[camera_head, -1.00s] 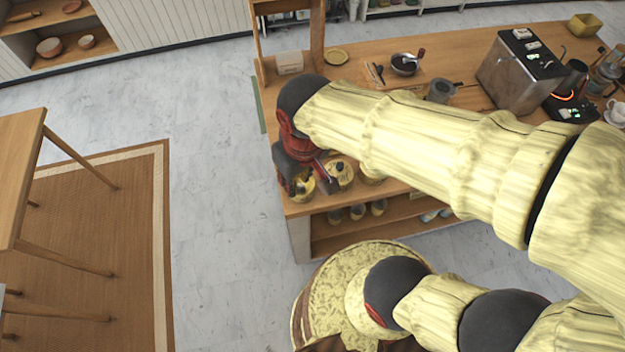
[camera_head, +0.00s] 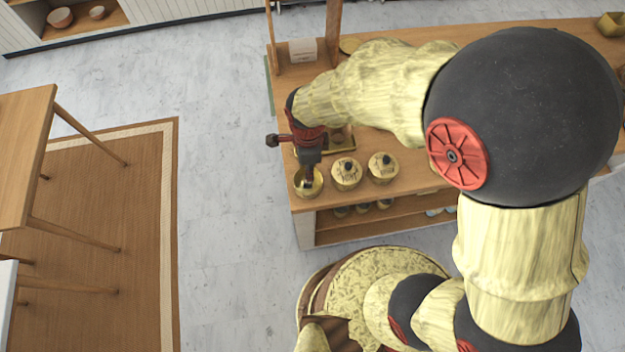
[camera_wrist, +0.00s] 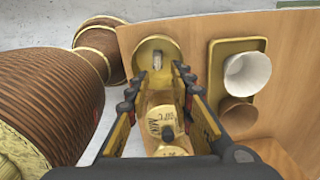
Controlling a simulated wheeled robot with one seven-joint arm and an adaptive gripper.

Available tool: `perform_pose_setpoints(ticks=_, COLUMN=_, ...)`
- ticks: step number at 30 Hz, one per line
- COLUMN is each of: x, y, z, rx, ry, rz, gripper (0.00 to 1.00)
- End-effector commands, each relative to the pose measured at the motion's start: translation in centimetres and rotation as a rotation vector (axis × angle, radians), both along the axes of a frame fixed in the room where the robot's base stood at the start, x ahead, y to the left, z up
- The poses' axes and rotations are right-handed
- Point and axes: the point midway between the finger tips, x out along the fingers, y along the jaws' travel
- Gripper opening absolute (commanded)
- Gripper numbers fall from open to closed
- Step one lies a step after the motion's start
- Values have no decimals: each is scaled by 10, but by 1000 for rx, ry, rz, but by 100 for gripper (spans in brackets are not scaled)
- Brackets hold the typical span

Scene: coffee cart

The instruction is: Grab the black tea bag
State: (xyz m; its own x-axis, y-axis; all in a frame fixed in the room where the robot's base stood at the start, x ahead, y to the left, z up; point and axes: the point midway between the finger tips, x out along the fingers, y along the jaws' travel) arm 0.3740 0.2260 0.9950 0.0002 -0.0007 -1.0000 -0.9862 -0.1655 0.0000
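An open round yellow tin (camera_head: 306,190) stands at the near left corner of the counter. In the wrist view this tin (camera_wrist: 147,46) holds a small pale item (camera_wrist: 157,62), which may be the tea bag; its label is too small to read. My gripper (camera_head: 309,184) points down over the tin. In the wrist view my gripper (camera_wrist: 158,74) has its fingers apart with nothing held between them, and the tin lies beyond the fingertips. How far the tips are from the item is hard to tell.
Two lidded tins (camera_head: 346,174) (camera_head: 383,167) stand right of the open tin. A yellow tray (camera_wrist: 217,55) holds a white cup (camera_wrist: 247,76) and a brown cup (camera_wrist: 238,117). A wooden stand (camera_head: 334,45) rises at the back. Open floor (camera_head: 230,130) lies left of the counter.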

Motion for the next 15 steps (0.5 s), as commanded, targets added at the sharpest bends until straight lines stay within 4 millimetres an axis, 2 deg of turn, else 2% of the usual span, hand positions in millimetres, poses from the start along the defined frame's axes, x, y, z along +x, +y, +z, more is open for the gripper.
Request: perform_pose_setpoints(ticks=15, x=-3, y=2, z=-41, rx=-1, ry=2, rz=-38, gripper=23)
